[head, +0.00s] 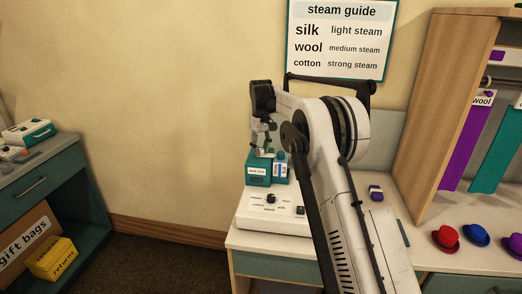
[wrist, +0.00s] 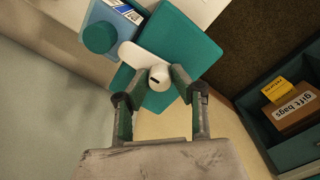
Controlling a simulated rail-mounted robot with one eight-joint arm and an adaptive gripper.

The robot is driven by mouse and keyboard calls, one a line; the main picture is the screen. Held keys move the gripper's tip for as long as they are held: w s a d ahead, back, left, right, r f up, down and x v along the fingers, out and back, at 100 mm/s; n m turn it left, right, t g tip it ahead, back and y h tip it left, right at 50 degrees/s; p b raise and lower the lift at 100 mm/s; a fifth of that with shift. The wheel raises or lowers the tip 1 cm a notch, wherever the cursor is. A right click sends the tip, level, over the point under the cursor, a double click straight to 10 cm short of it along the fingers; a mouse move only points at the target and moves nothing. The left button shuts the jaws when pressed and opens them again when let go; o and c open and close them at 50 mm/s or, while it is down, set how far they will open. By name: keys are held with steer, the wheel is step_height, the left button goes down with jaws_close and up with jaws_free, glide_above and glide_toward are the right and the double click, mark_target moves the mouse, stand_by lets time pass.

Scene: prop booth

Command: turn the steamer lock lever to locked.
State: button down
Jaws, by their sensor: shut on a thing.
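The steamer lock is a teal box (head: 257,172) with a small white label and a dark display, on the counter in the head view. Its top (wrist: 185,40) fills the middle of the wrist view. A white lever (wrist: 136,57) lies across that top and ends in a round white knob (wrist: 158,76) with a dark slot. My gripper (wrist: 160,84) has one finger on each side of the knob and is shut on the lever there. In the head view my gripper (head: 265,149) is directly above the box, and the lever is too small to make out.
A white dial panel (head: 270,215) is in front. A purple item (head: 375,193) and several hats (head: 446,239) lie to the right.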

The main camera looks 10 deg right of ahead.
mark_target(261, 149)
stand_by(0.3)
steer(key=c, duration=1.5)
jaws_free()
step_height(261, 149, up, 12)
steer(key=shift+r, duration=0.1)
